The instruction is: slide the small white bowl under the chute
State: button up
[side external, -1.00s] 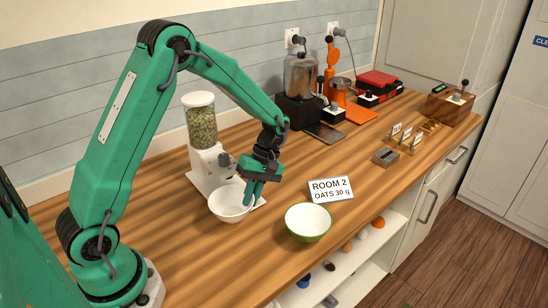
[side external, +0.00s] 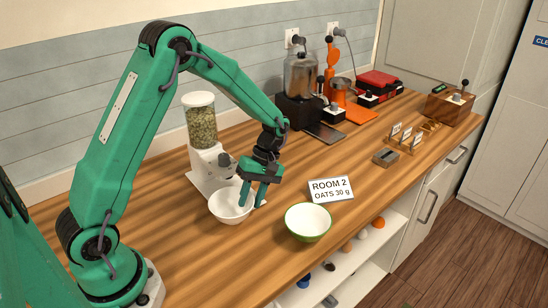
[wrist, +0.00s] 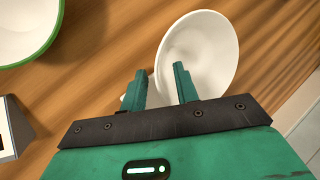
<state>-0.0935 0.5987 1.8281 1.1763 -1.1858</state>
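The small white bowl (side external: 226,207) stands upright on the counter, in front of the dispenser (side external: 201,125) and close to its chute (side external: 228,160). It also shows in the wrist view (wrist: 205,50). My gripper (side external: 252,206) is at the bowl's right side, fingers pointing down and apart. In the wrist view my gripper (wrist: 162,84) has its right finger over the bowl's inside and its left finger outside the rim. The near rim lies between the fingers. I cannot tell whether either finger touches the bowl.
A green-rimmed white bowl (side external: 307,223) stands to the right near the counter's front edge. Behind it is a sign reading "ROOM 2 OATS 30 g" (side external: 331,188). Bare counter (side external: 150,225) lies left of the white bowl. Other machines stand farther back.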

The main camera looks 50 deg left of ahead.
jog(key=v, duration=1.2)
jog(key=shift+r, duration=0.15)
dwell(0.4)
jog(key=s+d+r+m+t, duration=0.2)
jog(key=s+r+m+t, duration=0.35)
jog(key=s+r, duration=0.3)
jog(key=s+d+r+m+t, duration=0.1)
jog(key=s+d+m+t, duration=0.1)
jog(key=s+m+t, duration=0.3)
jog(key=s+m, duration=0.4)
jog(key=s, duration=0.2)
jog(key=shift+r, duration=0.3)
jog(key=shift+s, duration=0.15)
